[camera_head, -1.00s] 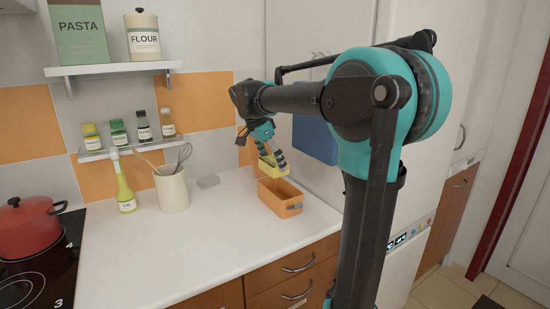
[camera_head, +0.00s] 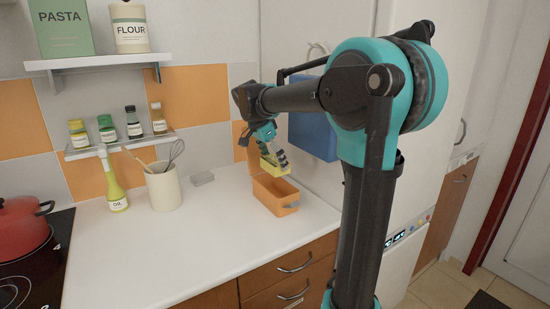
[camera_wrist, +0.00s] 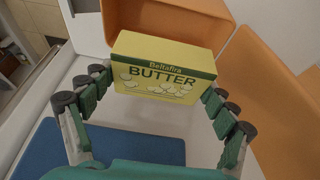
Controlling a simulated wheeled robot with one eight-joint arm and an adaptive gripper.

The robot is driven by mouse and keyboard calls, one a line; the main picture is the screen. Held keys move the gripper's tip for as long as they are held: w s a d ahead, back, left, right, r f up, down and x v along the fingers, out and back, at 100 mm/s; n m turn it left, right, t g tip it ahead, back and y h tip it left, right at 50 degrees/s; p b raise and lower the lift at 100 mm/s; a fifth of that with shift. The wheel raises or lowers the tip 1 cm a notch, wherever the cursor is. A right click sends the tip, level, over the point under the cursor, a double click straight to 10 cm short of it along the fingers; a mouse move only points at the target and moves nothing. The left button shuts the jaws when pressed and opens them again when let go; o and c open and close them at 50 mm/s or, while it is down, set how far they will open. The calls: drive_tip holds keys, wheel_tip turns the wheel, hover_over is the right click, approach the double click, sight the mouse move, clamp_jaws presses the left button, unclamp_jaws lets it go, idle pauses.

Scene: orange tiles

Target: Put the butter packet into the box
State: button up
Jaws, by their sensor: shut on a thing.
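The butter packet (camera_wrist: 162,75) is a yellow box with a green top edge and the word BUTTER on it. My gripper (camera_wrist: 158,92) is shut on it, with a finger at each end of the packet. In the head view my gripper (camera_head: 273,158) holds the packet (camera_head: 272,168) above the box. The box (camera_head: 275,196) is orange and open at the top, with its lid raised at the back, and stands on the white counter. In the wrist view the box (camera_wrist: 215,28) shows behind the packet, which hides part of its opening.
A red pot (camera_head: 22,228) stands on the black hob at the left. An oil bottle (camera_head: 116,190) and a utensil holder (camera_head: 163,188) stand left of the box. A blue object (camera_head: 313,123) hangs behind my arm. The front of the counter is clear.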

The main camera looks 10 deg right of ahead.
drive_tip(key=shift+f, duration=4.35)
drive_tip(key=o, duration=1.2)
drive_tip(key=v, duration=1.2)
drive_tip(key=shift+a, duration=0.1)
drive_tip(key=shift+f, duration=0.1)
